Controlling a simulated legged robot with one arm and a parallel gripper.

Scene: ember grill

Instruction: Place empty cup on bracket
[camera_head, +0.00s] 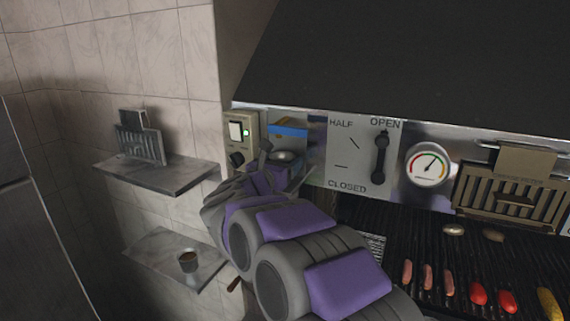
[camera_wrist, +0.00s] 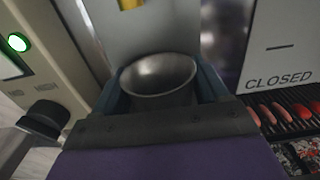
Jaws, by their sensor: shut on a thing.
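A grey metal cup (camera_wrist: 160,75) sits upright in my gripper (camera_wrist: 165,95) in the wrist view. The cup's inside looks empty. The fingers are closed on its two sides. A brass-coloured nozzle (camera_wrist: 130,4) is just beyond and above the cup's rim. In the head view the cup's rim (camera_head: 284,156) shows above my gripper (camera_head: 286,172), in front of the wall panel. I cannot clearly make out a bracket; my gripper and the cup hide what is under them.
A control box (camera_head: 241,138) with a green light and dark knob is close left of my gripper. The lever panel (camera_head: 345,165) is to the right, with the hot grill (camera_head: 390,225) below it.

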